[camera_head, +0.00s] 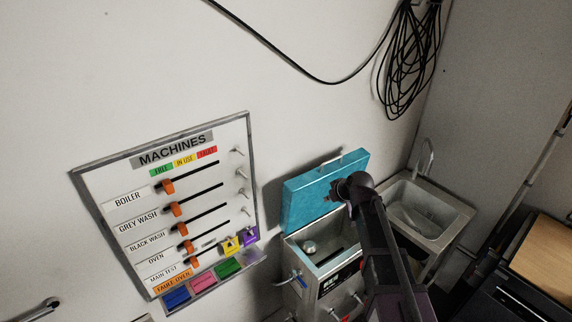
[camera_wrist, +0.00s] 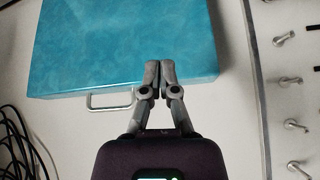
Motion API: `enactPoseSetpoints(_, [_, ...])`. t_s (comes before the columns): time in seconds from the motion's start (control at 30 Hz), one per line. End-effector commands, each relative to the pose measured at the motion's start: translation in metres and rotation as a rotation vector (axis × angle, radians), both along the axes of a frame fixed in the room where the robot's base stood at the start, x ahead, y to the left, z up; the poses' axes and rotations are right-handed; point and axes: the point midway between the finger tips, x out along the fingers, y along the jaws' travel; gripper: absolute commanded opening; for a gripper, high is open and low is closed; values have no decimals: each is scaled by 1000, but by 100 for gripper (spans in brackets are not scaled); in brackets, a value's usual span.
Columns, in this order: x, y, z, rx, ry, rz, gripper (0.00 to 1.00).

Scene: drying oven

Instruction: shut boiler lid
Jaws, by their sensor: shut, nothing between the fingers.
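The boiler lid (camera_head: 312,196) is a teal panel standing raised at the back of the steel boiler (camera_head: 330,256), whose open top shows its inside. In the wrist view the lid (camera_wrist: 120,40) fills the upper left, with its metal handle (camera_wrist: 110,102) along its edge. My gripper (camera_wrist: 160,72) has its fingers together and empty, with the tips over the lid's edge to the right of the handle. I cannot tell whether they touch it. In the head view my gripper (camera_head: 335,194) is in front of the lid's right part and hides some of it.
A steel sink (camera_head: 425,208) with a tap stands right of the boiler. A machines board (camera_head: 165,215) with orange sliders hangs on the wall to the left. Black cables (camera_head: 408,60) hang on the wall above. A valve with a blue handle (camera_head: 297,277) sticks out at the boiler's left.

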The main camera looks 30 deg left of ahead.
Motion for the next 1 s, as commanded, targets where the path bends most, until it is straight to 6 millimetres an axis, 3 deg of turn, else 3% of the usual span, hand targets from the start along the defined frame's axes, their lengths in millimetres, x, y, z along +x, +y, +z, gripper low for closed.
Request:
enactPoseSetpoints(0.03, [1, 21, 22, 15, -18, 27, 0])
enactPoseSetpoints(0.1, [-1, 43, 37, 34, -45, 60, 0])
enactPoseSetpoints(0.33, [-8, 93, 69, 81, -103, 130, 0])
enactPoseSetpoints(0.5, [-10, 105, 75, 92, -119, 148, 0])
enactPoseSetpoints(1.0, [-10, 107, 72, 93, -119, 148, 0])
